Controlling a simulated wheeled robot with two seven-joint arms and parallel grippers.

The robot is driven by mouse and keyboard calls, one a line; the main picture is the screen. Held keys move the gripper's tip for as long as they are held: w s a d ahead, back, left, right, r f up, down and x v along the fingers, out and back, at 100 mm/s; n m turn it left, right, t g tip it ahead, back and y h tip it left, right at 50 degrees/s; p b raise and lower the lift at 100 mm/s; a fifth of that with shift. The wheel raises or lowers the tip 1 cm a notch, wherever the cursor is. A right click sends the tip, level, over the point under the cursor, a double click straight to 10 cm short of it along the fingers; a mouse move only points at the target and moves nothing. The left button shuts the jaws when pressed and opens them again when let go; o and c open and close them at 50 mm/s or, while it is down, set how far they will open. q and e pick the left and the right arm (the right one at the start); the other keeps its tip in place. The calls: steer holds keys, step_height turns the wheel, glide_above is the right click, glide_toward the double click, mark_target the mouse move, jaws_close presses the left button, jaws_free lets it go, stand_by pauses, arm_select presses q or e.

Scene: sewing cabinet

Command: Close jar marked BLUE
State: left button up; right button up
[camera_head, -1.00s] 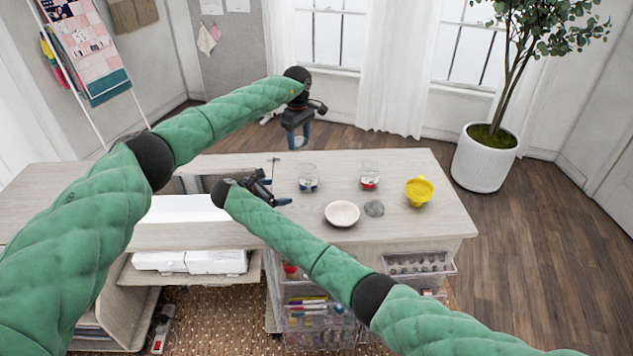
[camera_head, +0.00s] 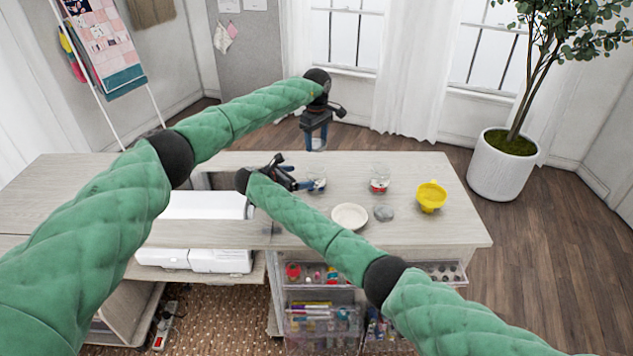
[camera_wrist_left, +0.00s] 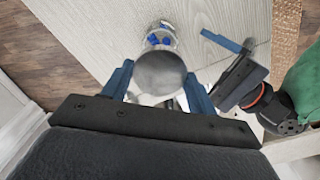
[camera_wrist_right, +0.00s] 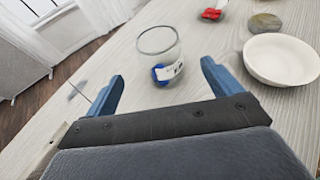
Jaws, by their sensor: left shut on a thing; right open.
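The jar with blue contents (camera_head: 318,183) stands open and upright on the cabinet top. It is clear glass with a white label, as the right wrist view (camera_wrist_right: 160,48) shows. My right gripper (camera_head: 301,180) is open at its left side, low over the top; in the right wrist view its fingers (camera_wrist_right: 163,85) point at the jar, one to each side. My left gripper (camera_head: 316,141) is higher and farther back, shut on a round grey lid (camera_wrist_left: 160,72). In the left wrist view the jar (camera_wrist_left: 160,38) shows just beyond the lid, partly hidden by it.
A jar with red contents (camera_head: 380,181), a white bowl (camera_head: 349,216), a grey disc (camera_head: 383,213) and a yellow bowl-like thing (camera_head: 431,196) stand to the right on the cabinet top (camera_head: 462,225). A white machine (camera_head: 205,205) is at the left.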

mark_target(316, 175)
steer(key=x, duration=0.9)
steer(key=shift+f, duration=0.1)
steer(key=c, duration=1.5)
arm_select(q)
steer(key=shift+f, duration=2.45)
arm_select(e)
steer(key=shift+o, duration=0.2)
arm_select(q)
steer(key=shift+f, duration=0.9)
steer(key=shift+f, duration=0.4)
